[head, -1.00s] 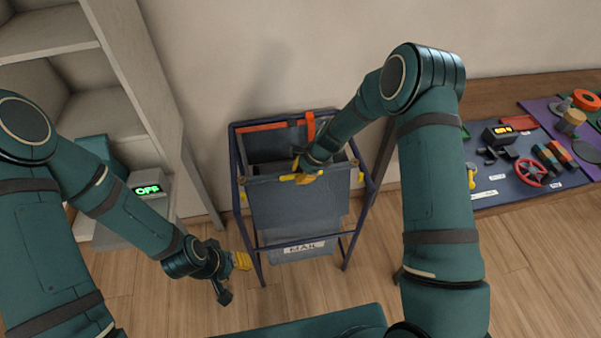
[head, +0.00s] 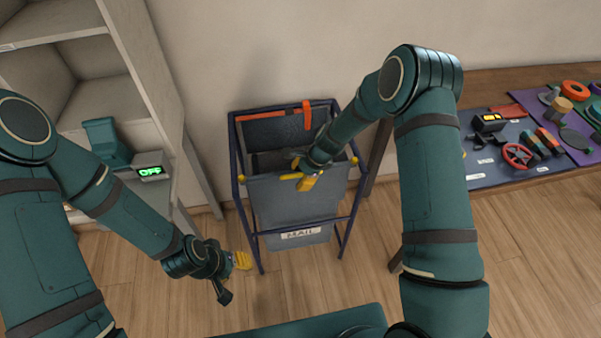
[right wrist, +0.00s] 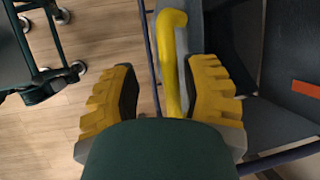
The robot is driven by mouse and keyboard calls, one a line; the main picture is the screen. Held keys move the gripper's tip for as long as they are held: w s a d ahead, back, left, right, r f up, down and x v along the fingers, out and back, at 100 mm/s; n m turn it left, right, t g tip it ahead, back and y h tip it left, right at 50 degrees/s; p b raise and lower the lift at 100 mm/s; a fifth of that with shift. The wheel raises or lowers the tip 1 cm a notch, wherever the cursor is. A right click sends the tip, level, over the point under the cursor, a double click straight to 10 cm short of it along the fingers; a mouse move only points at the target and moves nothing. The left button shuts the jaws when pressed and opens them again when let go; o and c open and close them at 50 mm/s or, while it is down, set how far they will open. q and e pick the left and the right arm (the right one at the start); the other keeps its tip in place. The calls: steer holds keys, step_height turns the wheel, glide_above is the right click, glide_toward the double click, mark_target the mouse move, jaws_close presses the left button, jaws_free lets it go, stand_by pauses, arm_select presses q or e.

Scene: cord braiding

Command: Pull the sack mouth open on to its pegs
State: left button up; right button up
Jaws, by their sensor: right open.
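The grey mail sack (head: 288,207) hangs in a dark blue tube stand (head: 236,150), its mouth gaping toward the back. Yellow pegs show at the stand's right (head: 354,160) and left (head: 241,180). My right gripper (head: 308,181) is at the mouth's front edge, open, beside a yellow bar (head: 289,177). In the right wrist view, a bent yellow rod (right wrist: 174,60) lies between the spread fingers of my right gripper (right wrist: 163,95); I see gaps to both fingers. My left gripper (head: 234,275) hangs low left of the stand, fingers apart and empty.
An orange strap (head: 307,115) hangs at the stand's back rail. Grey shelves (head: 100,105) with a box reading OFF (head: 152,173) stand at left. A wooden bench (head: 470,90) with tools and a red wheel (head: 517,155) stands at right. The wall is close behind the stand.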

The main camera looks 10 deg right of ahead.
steer(key=shift+w+r, duration=0.15)
steer(key=shift+d+r, duration=0.25)
steer(key=shift+r, duration=0.25)
steer(key=v, duration=1.1)
steer(key=shift+s, duration=0.2)
steer(key=shift+f, duration=0.15)
